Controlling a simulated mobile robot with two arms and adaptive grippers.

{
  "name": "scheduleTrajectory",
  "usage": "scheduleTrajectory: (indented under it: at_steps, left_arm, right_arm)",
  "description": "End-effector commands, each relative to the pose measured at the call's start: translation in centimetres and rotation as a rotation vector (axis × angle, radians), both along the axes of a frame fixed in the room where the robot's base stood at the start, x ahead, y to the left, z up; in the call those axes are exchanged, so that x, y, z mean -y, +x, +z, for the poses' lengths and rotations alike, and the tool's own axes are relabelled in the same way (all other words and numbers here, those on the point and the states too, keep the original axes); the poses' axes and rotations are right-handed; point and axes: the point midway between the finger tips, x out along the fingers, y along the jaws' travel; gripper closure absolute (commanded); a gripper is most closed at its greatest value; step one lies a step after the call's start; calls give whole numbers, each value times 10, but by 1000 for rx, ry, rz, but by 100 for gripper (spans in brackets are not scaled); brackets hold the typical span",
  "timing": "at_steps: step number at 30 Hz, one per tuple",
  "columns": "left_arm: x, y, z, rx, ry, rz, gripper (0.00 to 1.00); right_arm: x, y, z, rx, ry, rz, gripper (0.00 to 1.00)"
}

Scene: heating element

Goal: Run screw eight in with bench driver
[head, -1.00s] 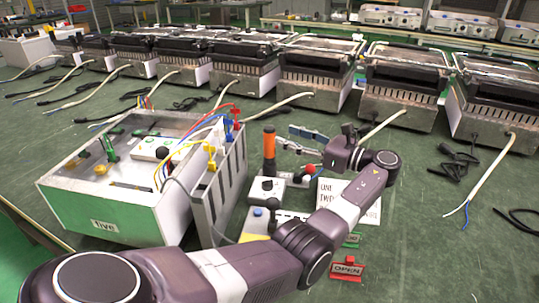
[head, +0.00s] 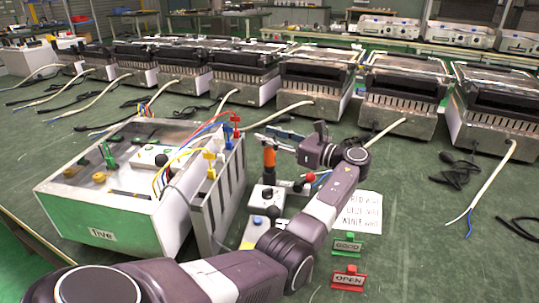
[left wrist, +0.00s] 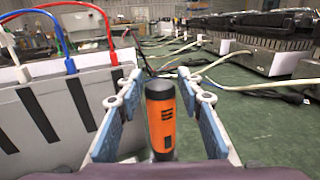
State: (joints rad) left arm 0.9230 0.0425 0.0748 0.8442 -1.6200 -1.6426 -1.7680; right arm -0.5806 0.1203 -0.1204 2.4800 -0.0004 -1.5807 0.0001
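The bench driver (head: 268,160) stands upright with an orange handle and dark top, right of the slotted grey rack. In the left wrist view the driver (left wrist: 170,122) stands between the blue pads of my left gripper (left wrist: 160,95), with a gap on each side. In the head view my left gripper (head: 275,138) is open at the top of the driver handle. Screw eight cannot be picked out in either view. My right gripper is out of view.
Grey control boxes (head: 266,198), a printed card (head: 362,212) and a red OPEN sign (head: 348,280) lie nearby. Several heater units (head: 400,95) line the back.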

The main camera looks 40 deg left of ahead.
Motion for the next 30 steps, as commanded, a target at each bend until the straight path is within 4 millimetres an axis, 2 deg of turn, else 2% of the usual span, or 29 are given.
scheduleTrajectory:
  at_steps: [1,8,25,30]
  left_arm:
    - [0,0,0,0,0,0,74]
    - [0,0,0,0,0,0,99]
    - [0,0,2,3,2,0,100]
    - [0,0,12,5,3,0,100]
  right_arm:
    - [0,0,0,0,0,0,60]
    - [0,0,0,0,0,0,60]
    - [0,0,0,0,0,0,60]
    - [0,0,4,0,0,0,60]
